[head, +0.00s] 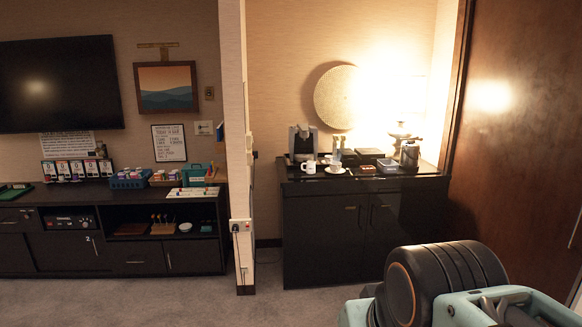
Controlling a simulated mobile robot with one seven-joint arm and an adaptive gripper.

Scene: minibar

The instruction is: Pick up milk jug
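A black minibar cabinet (325,222) stands against the back wall, right of a wall partition. On its top are a white mug (309,167) and a white cup on a saucer (335,169). A dark metallic jug-like vessel (410,155) stands upright near the right end of the top. I cannot tell at this size whether it is the milk jug or which small item is. My gripper is not in view. Part of my own arm shows at the lower right, well in front of the cabinet.
A coffee machine (303,143) stands at the top's left end. Small dark boxes (388,165) lie near the metallic vessel, and a lit lamp (400,115) stands behind. A partition (237,150) and brown door (518,140) flank the cabinet. Carpet (200,300) in front is clear.

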